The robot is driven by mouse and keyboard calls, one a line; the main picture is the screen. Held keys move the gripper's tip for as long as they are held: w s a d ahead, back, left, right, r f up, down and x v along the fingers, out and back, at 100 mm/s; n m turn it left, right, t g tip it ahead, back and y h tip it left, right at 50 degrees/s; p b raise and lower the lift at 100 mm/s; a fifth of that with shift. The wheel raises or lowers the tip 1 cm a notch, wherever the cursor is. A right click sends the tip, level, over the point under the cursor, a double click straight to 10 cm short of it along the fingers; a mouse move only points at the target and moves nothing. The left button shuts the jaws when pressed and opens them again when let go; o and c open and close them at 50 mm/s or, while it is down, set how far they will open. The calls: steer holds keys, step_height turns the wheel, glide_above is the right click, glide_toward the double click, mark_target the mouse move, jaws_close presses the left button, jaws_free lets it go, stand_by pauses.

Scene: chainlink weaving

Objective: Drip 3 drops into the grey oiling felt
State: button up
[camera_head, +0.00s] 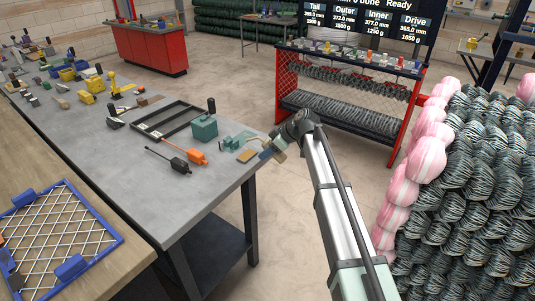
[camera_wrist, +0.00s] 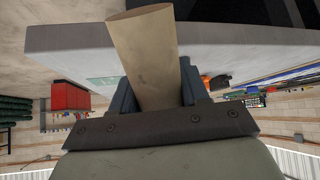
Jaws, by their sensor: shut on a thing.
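My gripper (camera_wrist: 160,88) is shut on a tan, smooth, bar-like thing (camera_wrist: 148,42) with a flat end. The two dark blue-grey fingers press on its sides in the wrist view. In the head view my gripper (camera_head: 268,151) is at the right edge of the grey workbench (camera_head: 205,190), and the held thing is hard to make out there. A small tan flat piece (camera_head: 247,156) lies on the bench just left of my gripper. I cannot pick out a grey felt for certain in either view.
Small teal pieces (camera_head: 232,143), a teal box (camera_head: 205,128), an orange and black tool (camera_head: 195,155) and a dark tray (camera_head: 168,121) lie on the bench near my gripper. A red rack (camera_head: 283,75) stands behind. Stacked wire coils (camera_head: 465,190) stand at the right. The bench's front is clear.

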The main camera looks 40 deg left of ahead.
mark_target(267, 140)
steer(key=shift+r, duration=2.6)
steer(key=shift+d+f+y, duration=0.1)
steer(key=shift+d+y, duration=0.05)
steer(key=shift+y, duration=0.65)
steer(key=shift+g+y, duration=0.6)
steer(key=shift+y, duration=0.5)
steer(key=g+y, duration=0.1)
steer(key=y, duration=0.4)
steer(key=shift+g, duration=0.4)
